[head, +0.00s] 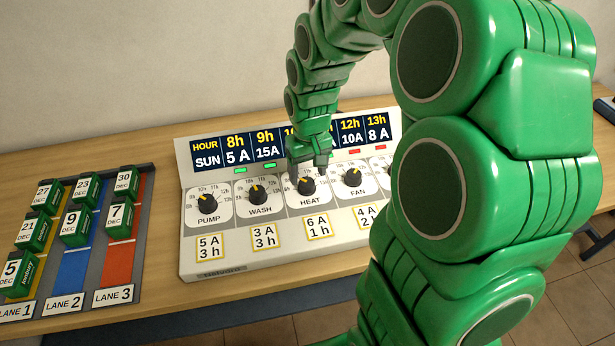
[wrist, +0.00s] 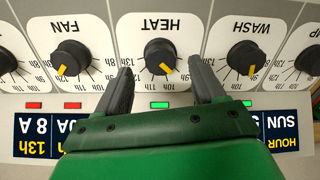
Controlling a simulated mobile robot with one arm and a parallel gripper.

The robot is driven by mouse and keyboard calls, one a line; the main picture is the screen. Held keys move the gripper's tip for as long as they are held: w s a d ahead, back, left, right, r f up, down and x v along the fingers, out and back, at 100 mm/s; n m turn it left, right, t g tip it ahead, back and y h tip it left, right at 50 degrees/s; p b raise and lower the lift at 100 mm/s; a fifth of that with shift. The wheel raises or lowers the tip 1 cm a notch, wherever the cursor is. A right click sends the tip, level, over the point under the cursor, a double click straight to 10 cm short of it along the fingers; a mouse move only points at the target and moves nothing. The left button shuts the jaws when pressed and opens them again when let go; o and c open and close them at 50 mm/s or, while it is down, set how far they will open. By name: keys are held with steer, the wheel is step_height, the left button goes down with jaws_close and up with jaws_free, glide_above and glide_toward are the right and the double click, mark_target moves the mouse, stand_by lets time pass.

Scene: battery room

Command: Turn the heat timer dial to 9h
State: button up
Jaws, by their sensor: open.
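The heat dial (head: 306,186) is a round black knob with a yellow pointer on the sloped white panel, between the wash dial (head: 258,194) and the fan dial (head: 353,177). In the upside-down wrist view, the heat dial (wrist: 160,57) has its pointer toward the 10h–11h side of its scale; the exact mark is too small to be sure. My gripper (head: 309,165) is just above the heat dial in the head view. In the wrist view, my gripper (wrist: 161,67) is open, its two fingers apart on either side of the dial and holding nothing.
An hour display (head: 237,149) runs along the panel top, partly hidden by my arm, with green and red lamps below it. A pump dial (head: 208,204) is at the left. A lane rack (head: 142,205) with green boxes stands left of the panel on the wooden table.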

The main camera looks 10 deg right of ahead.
mark_target(308, 182)
step_height(308, 182, up, 4)
steer(key=shift+w+f, duration=0.1)
steer(key=shift+f, duration=0.05)
steer(key=shift+r, duration=0.25)
steer(key=shift+s+d+r, duration=0.1)
steer(key=shift+s+r, duration=0.1)
steer(key=shift+s, duration=0.2)
steer(key=s+r+m+g, duration=0.1)
steer(key=s+r, duration=0.2)
steer(key=s, duration=1.1)
steer(key=s+d+r+m, duration=0.1)
steer(key=s+r, duration=0.2)
steer(key=s, duration=1.1)
steer(key=shift+s+d+r+g, duration=0.25)
steer(key=shift+d+r+g, duration=0.05)
steer(key=shift+r+g, duration=0.1)
